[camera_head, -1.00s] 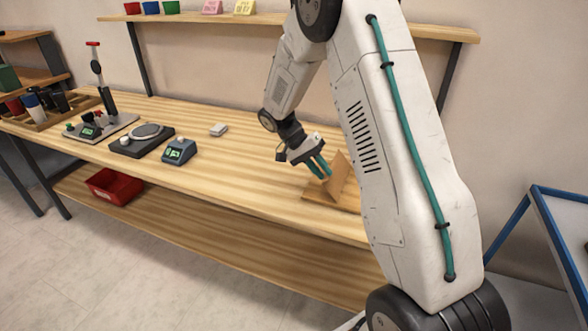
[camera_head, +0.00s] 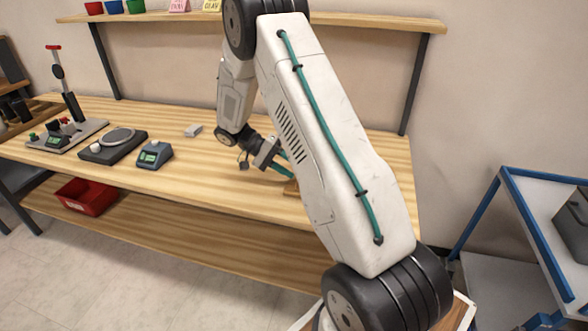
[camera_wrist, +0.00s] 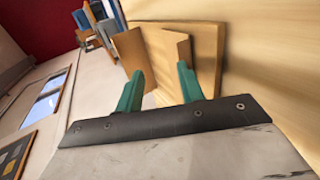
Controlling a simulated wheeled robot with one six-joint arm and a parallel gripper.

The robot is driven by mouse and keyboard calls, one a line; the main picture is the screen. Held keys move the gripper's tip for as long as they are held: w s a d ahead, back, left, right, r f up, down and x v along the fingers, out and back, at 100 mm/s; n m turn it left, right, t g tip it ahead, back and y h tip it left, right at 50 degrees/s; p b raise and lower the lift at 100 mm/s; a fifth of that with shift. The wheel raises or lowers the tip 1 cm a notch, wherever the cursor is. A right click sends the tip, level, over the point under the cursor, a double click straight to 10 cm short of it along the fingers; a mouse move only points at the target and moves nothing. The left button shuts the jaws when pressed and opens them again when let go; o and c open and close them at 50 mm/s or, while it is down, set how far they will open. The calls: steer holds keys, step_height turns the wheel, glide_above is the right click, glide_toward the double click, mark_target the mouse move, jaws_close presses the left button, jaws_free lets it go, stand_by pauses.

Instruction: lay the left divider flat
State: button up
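The wooden divider stand shows in the wrist view as a base board (camera_wrist: 207,50) with two thin wooden panels standing off it. The left panel (camera_wrist: 129,48) leans at a slant, and the right panel (camera_wrist: 172,52) stands beside it. My gripper (camera_wrist: 160,68) has its two teal fingers spread apart with nothing between them. The fingertips are close in front of the panels, one near each; I cannot tell whether they touch. In the head view my gripper (camera_head: 287,166) is low over the bench, and my arm hides most of the stand (camera_head: 291,188).
The wooden bench (camera_head: 215,190) also carries a blue device (camera_head: 154,155), a dark round-plated scale (camera_head: 113,146), a press stand (camera_head: 68,132) and a small white block (camera_head: 193,130). A red bin (camera_head: 86,197) sits on the lower shelf. A blue-framed cart (camera_head: 535,230) stands at right.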

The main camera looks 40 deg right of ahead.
steer(key=v, duration=0.6)
steer(key=shift+w, duration=0.1)
stand_by(0.4)
steer(key=s+a+r+n+t+y, duration=0.2)
steer(key=s+a+r+n+t, duration=0.2)
steer(key=s, duration=0.6)
steer(key=s+a+r+n+t+y, duration=0.2)
steer(key=s+a+r+n+t, duration=0.1)
steer(key=s+a+r, duration=0.6)
steer(key=s+a+r+n+t+y, duration=0.2)
steer(key=s+a+r+n+t, duration=0.2)
steer(key=s+a+r, duration=0.3)
steer(key=shift+s+a+n+t, duration=0.2)
steer(key=shift+s+n+t, duration=0.15)
steer(key=shift+s, duration=1.6)
